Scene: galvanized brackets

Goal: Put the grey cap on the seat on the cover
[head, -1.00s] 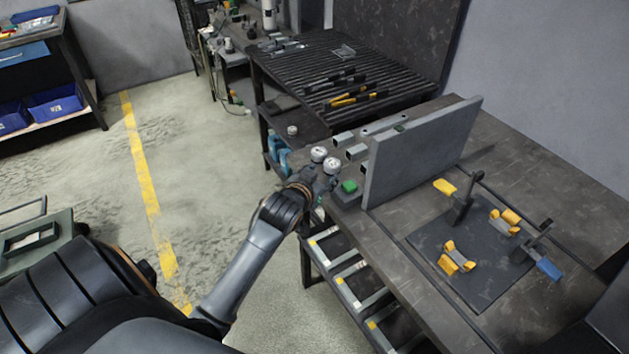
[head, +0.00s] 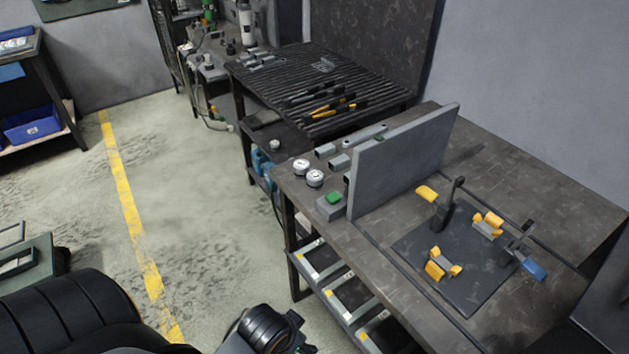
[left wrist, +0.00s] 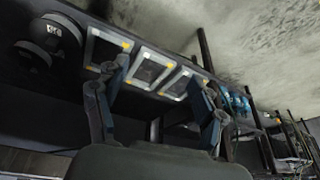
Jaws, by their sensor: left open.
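I cannot make out a grey cap, its seat or a cover for certain in either view. Two small round pieces with pale tops, a far one (head: 301,167) and a near one (head: 315,179), stand at the bench's left edge. My left arm comes in at the bottom of the head view, low beside the bench, and its gripper is mostly cut off there. In the left wrist view my left gripper (left wrist: 160,85) has its fingers spread, with nothing between them. My right gripper is not in view.
An upright grey plate (head: 402,160) stands on the bench (head: 530,175). Beside it is a grey box with a green button (head: 334,198). A dark fixture plate (head: 470,285) carries yellow holders and clamps.

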